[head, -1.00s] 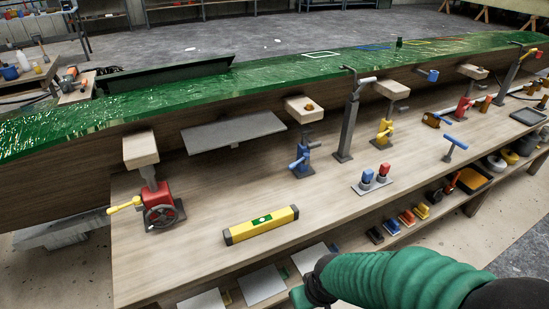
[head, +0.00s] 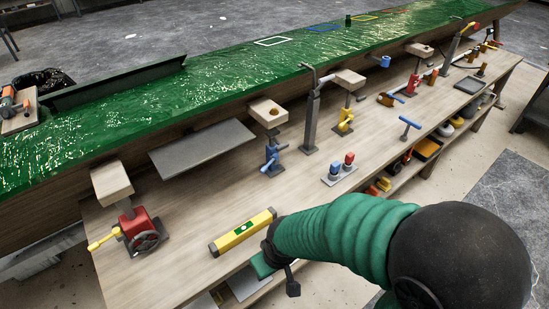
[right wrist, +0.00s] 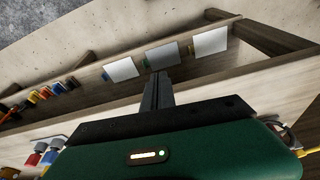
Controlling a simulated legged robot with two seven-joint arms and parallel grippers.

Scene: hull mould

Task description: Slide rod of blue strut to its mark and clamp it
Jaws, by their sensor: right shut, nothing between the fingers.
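The blue strut (head: 272,152) stands upright on the bench, under the green hull mould. It has a blue body with side handles, and a wooden block (head: 268,112) with a brown spot sits at its top. Its rod is short and dark between body and block; I cannot make out a mark on it. My right arm comes in from the lower right in the head view, at the bench's front edge near the yellow level. In the right wrist view my right gripper (right wrist: 160,76) is shut and empty, apart from the strut. My left gripper is not in view.
A yellow level (head: 243,232) lies near the bench's front edge. A red strut (head: 138,229) stands left, a yellow one (head: 346,119) right. A grey post (head: 312,120) and a stand with blue and red knobs (head: 341,170) are near the blue strut. Bench between level and strut is clear.

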